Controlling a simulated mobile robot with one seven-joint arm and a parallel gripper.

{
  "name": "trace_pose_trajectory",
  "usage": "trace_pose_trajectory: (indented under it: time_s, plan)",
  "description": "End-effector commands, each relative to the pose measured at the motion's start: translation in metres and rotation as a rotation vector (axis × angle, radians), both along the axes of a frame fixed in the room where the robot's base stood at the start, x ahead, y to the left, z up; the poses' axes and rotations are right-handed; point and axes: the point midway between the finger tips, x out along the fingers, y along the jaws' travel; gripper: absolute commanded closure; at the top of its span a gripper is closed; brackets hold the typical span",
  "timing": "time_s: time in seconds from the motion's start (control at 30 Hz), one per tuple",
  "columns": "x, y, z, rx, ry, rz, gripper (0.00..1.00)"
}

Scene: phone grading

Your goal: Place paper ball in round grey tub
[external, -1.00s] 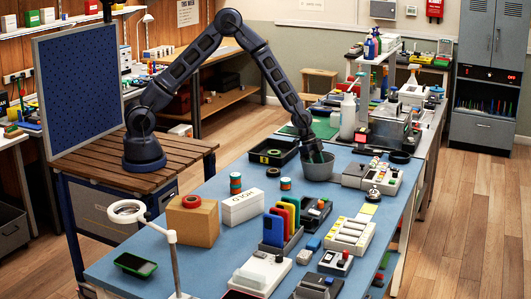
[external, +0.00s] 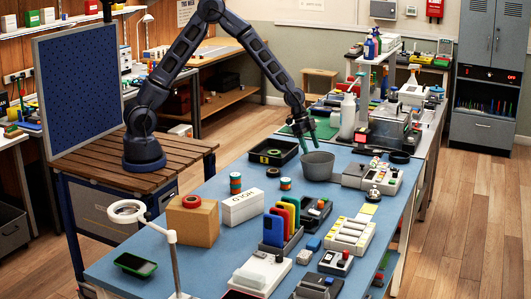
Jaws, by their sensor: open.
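The round grey tub (external: 318,168) stands upright on the blue table, toward its far end. I see nothing between the fingers. The paper ball is not visible in this view. The inside of the tub is mostly hidden by its near wall, so I cannot tell what lies in it.
A black tray (external: 272,152) sits left of the tub. A grey device (external: 370,177) stands to its right, and a white bottle (external: 348,117) behind it. Striped rolls (external: 235,183) and a white box (external: 242,207) are nearer. Blue tabletop (external: 330,195) in front of the tub is clear.

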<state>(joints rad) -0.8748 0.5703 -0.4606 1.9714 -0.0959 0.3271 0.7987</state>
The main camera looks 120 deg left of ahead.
Motion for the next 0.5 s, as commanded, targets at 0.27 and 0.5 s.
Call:
trace_pose_trajectory:
  time_s: [0.27, 0.5]
  plan:
    - [-0.010, 0.002, 0.023, 0.000, 0.000, 0.000, 0.34]
    - [-0.012, -0.001, 0.029, 0.004, 0.002, -0.003, 0.34]
